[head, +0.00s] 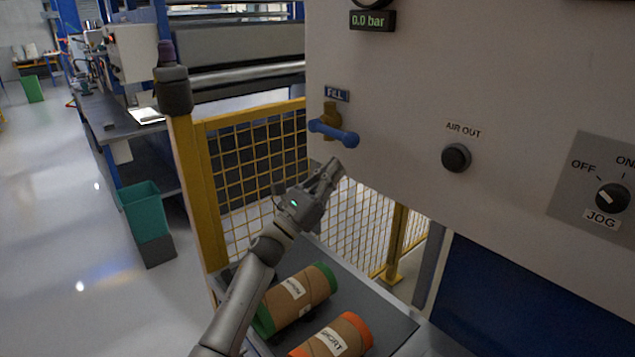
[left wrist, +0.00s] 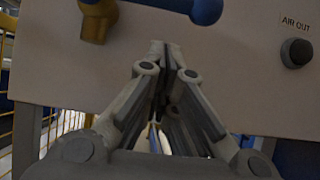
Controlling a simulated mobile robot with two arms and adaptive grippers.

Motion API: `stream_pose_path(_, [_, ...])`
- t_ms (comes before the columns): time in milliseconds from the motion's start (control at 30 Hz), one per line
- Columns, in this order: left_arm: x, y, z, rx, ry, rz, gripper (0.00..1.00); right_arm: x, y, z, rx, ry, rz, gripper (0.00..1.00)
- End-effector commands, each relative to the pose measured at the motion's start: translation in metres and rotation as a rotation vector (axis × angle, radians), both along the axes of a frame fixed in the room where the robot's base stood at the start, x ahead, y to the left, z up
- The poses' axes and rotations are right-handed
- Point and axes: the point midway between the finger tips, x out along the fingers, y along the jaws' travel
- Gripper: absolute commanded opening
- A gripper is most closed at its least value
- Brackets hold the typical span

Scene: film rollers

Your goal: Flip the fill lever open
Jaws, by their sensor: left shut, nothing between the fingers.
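The fill lever (head: 333,132) is a blue handle on a brass valve (head: 331,113), under the FILL label (head: 336,94) on the pale machine panel. It lies nearly level, sloping slightly down to the right. In the left wrist view the blue lever (left wrist: 206,10) and brass valve (left wrist: 98,20) show at the top edge. My left gripper (head: 334,168) is shut and empty, just below the lever and apart from it. Its closed fingertips (left wrist: 165,47) point up toward the panel in the wrist view. My right gripper is not in view.
The panel also carries a 0.0 bar display (head: 372,20), an AIR OUT knob (head: 456,158) and a JOG switch (head: 612,197). A tray below holds a green-ended roll (head: 296,297) and an orange-ended roll (head: 335,337). A yellow mesh guard (head: 255,160) stands left.

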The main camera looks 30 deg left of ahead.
Motion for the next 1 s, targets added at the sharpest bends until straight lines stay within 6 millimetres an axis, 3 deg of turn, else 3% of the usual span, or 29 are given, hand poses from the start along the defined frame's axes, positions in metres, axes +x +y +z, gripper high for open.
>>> stream_pose_path(33, [0.0,0.001,0.013,0.002,-0.001,0.002,0.0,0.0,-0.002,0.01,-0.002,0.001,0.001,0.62])
stream_pose_path(233, [0.003,-0.001,0.029,0.003,0.001,0.002,0.0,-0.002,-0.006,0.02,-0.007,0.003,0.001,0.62])
stream_pose_path(1000, [0.01,-0.003,0.037,-0.046,0.015,0.001,0.0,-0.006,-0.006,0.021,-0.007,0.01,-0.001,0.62])
